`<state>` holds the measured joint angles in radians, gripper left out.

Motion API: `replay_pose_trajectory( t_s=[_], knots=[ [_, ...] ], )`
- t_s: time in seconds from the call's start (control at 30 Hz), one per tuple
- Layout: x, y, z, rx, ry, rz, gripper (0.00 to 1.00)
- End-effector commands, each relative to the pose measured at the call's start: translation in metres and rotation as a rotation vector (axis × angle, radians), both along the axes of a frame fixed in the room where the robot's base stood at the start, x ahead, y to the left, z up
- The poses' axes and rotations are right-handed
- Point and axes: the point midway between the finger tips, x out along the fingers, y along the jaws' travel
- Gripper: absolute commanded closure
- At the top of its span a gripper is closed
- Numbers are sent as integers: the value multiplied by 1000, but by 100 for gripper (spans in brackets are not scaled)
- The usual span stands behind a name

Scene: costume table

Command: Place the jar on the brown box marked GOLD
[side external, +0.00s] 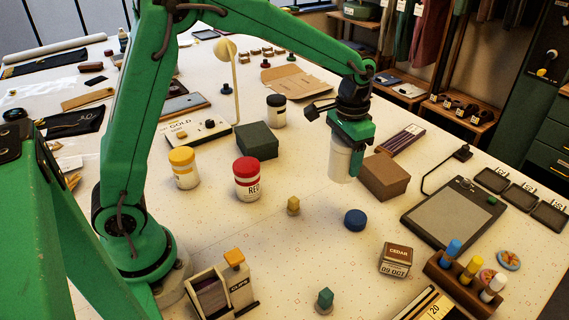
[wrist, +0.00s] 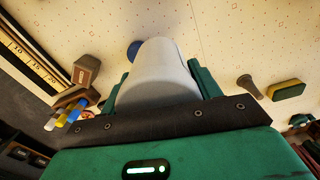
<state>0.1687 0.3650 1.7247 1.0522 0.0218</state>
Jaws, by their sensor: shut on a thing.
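My gripper (side external: 347,140) is shut on a pale grey-white jar (side external: 340,162), which hangs upright beneath it. In the wrist view the jar (wrist: 158,72) fills the space between the green fingers. The jar's lid and any label are hidden. A brown box (side external: 385,178) sits just right of the jar in the side view. I see no readable marking on its visible faces. The word GOLD shows behind a dark green box (side external: 257,141), further left. Whether the jar touches the table or the brown box is not clear.
Jars with yellow (side external: 183,168), red (side external: 247,180) and black (side external: 276,110) lids stand to the left. A tablet (side external: 453,213) and thin stand (side external: 445,170) are right of the brown box.

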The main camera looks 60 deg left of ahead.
Motion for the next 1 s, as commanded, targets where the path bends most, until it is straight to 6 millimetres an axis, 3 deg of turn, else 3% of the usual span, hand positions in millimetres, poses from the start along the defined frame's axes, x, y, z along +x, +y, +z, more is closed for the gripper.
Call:
replay_pose_trajectory(
  t_s=[0.3, 0.6, 1.0],
  knots=[
    [38, -41, 26, -1, -4, 10, 69],
    [62, -77, 47, -1, -3, 23, 69],
    [68, -90, 56, 0, -2, 30, 69]
  ],
)
